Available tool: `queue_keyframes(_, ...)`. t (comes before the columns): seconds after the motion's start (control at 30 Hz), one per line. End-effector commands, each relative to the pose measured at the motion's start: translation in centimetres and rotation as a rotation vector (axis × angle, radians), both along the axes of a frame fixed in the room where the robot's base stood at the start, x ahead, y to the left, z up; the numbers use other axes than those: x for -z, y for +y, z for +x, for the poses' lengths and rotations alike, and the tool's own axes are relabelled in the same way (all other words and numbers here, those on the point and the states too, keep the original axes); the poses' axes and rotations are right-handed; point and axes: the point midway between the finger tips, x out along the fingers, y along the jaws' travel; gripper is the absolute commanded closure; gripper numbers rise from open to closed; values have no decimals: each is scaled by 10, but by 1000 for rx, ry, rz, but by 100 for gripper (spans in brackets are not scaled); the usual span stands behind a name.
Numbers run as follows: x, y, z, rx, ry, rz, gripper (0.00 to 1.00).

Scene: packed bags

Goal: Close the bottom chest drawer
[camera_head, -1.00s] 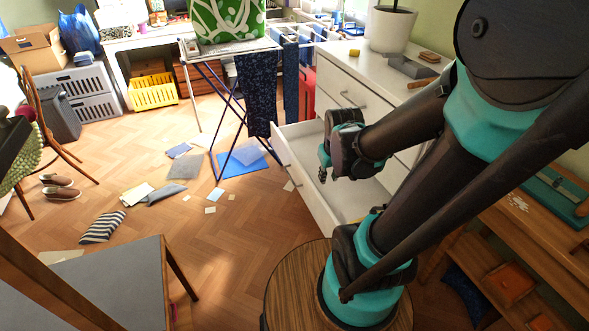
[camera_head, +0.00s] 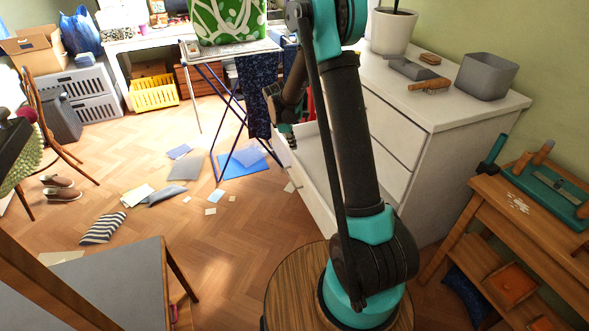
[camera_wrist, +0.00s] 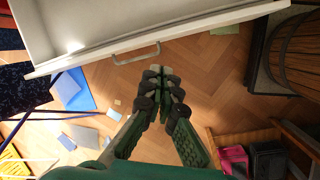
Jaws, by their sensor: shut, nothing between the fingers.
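The white chest (camera_head: 462,150) stands at the right, and its bottom drawer (camera_head: 303,187) is pulled out, open and mostly empty in the part I see. My arm hides part of the drawer and chest. In the wrist view the drawer's front edge (camera_wrist: 215,27) runs across the top, with its bar handle (camera_wrist: 137,54) on the outer face. My gripper (camera_wrist: 163,74) is shut and empty, its fingertips just outside the drawer front, close to the handle's right end; contact is not clear. In the head view my gripper (camera_head: 287,129) is by the drawer's far front corner.
A drying rack (camera_head: 215,110) with dark cloth stands just beyond the drawer. Papers and a blue folder (camera_head: 243,166) lie on the floor to the left. Floor before the drawer is mostly clear.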

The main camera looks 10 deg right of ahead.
Motion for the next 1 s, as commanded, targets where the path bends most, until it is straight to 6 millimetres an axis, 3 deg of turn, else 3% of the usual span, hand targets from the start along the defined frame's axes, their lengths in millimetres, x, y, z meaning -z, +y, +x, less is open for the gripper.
queue_keyframes(0.2, 58, 30, 47, -226, 91, -90, 100)
queue_keyframes(0.4, 103, 49, 70, -381, 161, -150, 100)
queue_keyframes(0.77, 134, 51, 78, -445, 193, -176, 100)
queue_keyframes(1.0, 174, 36, 82, -444, 193, -176, 100)
